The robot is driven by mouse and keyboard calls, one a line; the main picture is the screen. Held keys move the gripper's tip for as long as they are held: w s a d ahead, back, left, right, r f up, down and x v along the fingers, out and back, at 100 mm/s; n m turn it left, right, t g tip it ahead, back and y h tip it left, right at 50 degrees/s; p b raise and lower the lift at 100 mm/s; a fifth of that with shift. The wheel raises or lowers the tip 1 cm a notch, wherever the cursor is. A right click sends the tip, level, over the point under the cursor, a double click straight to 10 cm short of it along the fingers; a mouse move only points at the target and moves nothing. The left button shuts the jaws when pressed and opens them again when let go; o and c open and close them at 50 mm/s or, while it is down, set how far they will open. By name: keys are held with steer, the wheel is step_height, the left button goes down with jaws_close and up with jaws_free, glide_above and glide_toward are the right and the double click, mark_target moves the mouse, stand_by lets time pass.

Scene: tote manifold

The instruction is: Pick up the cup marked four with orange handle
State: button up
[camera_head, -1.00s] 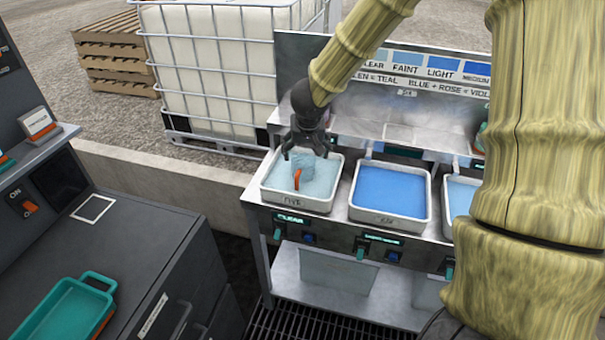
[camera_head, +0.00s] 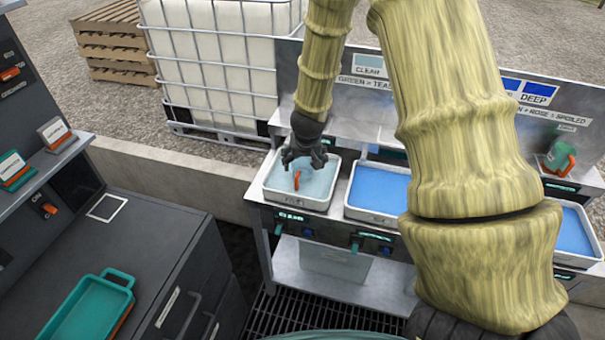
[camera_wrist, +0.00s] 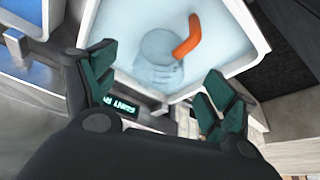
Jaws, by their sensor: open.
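A clear, pale-blue cup (camera_wrist: 162,55) with an orange handle (camera_wrist: 188,35) stands in the liquid of the leftmost white tray (camera_head: 297,201). In the head view its orange handle (camera_head: 296,180) shows below my gripper, and the body is hard to make out. No number four can be read on it. My gripper (camera_head: 304,160) is over this tray, pointing down. In the wrist view my gripper (camera_wrist: 157,80) has its two fingers wide apart, with the cup beyond the gap between them. Nothing is held.
A tray of deeper blue liquid (camera_head: 380,189) sits to the right. A teal cup with an orange handle (camera_head: 560,157) is on the shelf at far right. A sign panel (camera_head: 345,92) stands behind the trays. A dark counter with a teal tray (camera_head: 90,305) is at left.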

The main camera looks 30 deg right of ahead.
mark_target(303, 168)
steer(key=shift+p+x, duration=0.4)
steer(key=shift+x, duration=1.7)
steer(key=shift+p+x, duration=0.95)
steer(key=shift+x, duration=0.35)
steer(key=shift+p+x, duration=0.4)
steer(key=shift+x, duration=0.95)
steer(key=shift+w+r, duration=0.15)
steer(key=shift+w, duration=0.05)
steer(key=shift+c, duration=0.4)
steer(key=c, duration=1.1)
steer(key=shift+r, duration=0.1)
